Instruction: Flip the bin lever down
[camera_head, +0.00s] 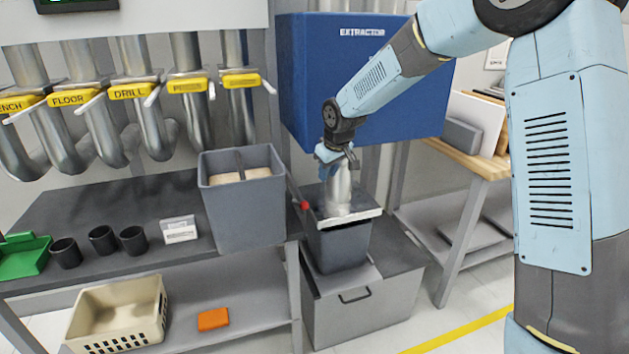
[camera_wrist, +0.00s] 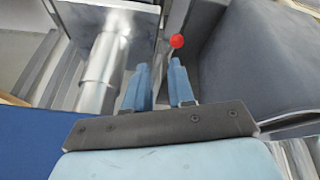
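The bin lever has a red ball knob (camera_head: 304,205) and sits at the left side of the grey bin (camera_head: 340,247) under the extractor. In the wrist view the red knob (camera_wrist: 177,40) and its thin rod lie just beyond my fingertips, nearer the right finger. I cannot tell the lever's exact angle. My gripper (camera_head: 326,155) is above the bin, beside the shiny metal pipe that comes down to the bin's top. In the wrist view my gripper's two blue fingers (camera_wrist: 158,66) are apart with nothing held between them.
A large grey tub (camera_head: 243,200) stands on the bench left of the lever, close by. The metal pipe (camera_wrist: 103,70) runs close on the left in the wrist view. The blue extractor box (camera_head: 345,80) is behind my arm. The bin stands on a grey cabinet (camera_head: 362,297).

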